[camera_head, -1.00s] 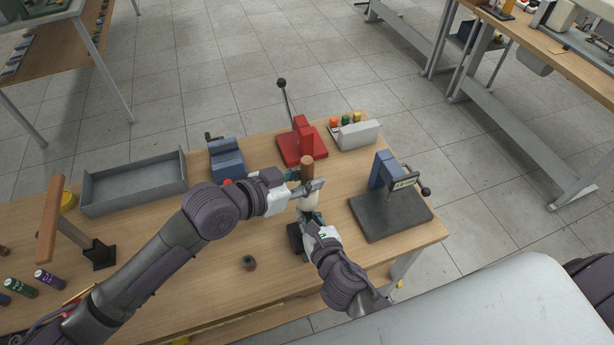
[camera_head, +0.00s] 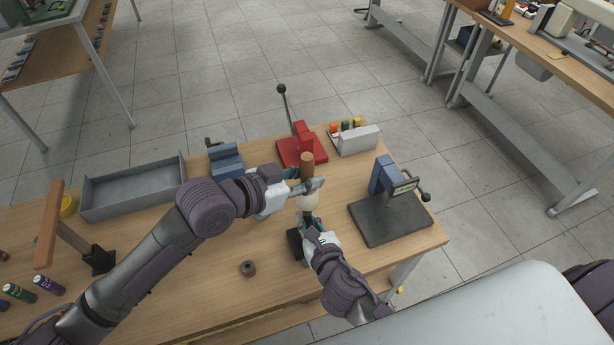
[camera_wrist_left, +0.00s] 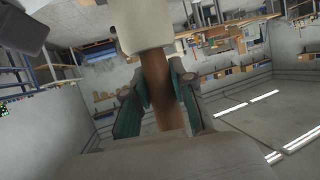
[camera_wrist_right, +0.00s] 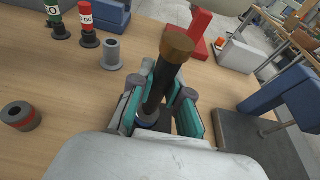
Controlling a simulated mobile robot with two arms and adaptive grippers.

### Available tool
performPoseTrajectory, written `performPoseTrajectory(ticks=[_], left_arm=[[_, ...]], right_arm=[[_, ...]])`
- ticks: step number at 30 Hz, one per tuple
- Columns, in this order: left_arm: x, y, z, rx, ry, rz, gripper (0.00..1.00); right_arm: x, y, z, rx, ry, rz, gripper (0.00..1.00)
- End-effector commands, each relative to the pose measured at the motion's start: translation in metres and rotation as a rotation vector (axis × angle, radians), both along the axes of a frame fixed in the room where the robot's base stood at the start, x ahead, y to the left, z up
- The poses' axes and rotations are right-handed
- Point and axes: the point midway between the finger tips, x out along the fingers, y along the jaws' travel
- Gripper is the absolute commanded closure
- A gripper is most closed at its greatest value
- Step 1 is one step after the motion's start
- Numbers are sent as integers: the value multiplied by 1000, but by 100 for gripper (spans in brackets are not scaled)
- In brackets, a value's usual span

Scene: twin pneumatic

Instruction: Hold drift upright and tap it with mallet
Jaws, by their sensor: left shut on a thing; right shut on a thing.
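My left gripper (camera_head: 307,185) is shut on the brown handle of the mallet. The handle end points up, and the pale mallet head (camera_head: 308,201) hangs below. The left wrist view shows the mallet head (camera_wrist_left: 145,22) and handle between the fingers (camera_wrist_left: 162,98). My right gripper (camera_head: 309,224), just below, is shut on the drift, a dark rod with a brown top (camera_wrist_right: 177,46). The drift stands roughly upright, slightly tilted in the right wrist view, between the fingers (camera_wrist_right: 160,95). Its lower end is hidden.
A black block (camera_head: 294,243) stands beside my right gripper. A loose ring (camera_head: 247,268) lies to its left. A red press (camera_head: 298,150), white box (camera_head: 357,140), blue press on a dark base (camera_head: 388,222) and grey tray (camera_head: 135,187) surround the work. Green and red labelled gauges (camera_wrist_right: 88,22) stand behind.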

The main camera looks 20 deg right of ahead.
Motion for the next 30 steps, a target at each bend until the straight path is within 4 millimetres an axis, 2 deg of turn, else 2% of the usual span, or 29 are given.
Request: performPoseTrajectory(ticks=[17,25,26,30], left_arm=[[0,-1,40,-6,-6,-2,100],[0,-1,43,-5,-4,-1,100],[0,-1,43,-5,-4,-1,100],[0,-1,43,-5,-4,-1,100]], right_arm=[[0,0,0,0,0,0,100],[0,0,0,0,0,0,100],[0,0,0,0,0,0,82],[0,0,0,0,0,0,59]])
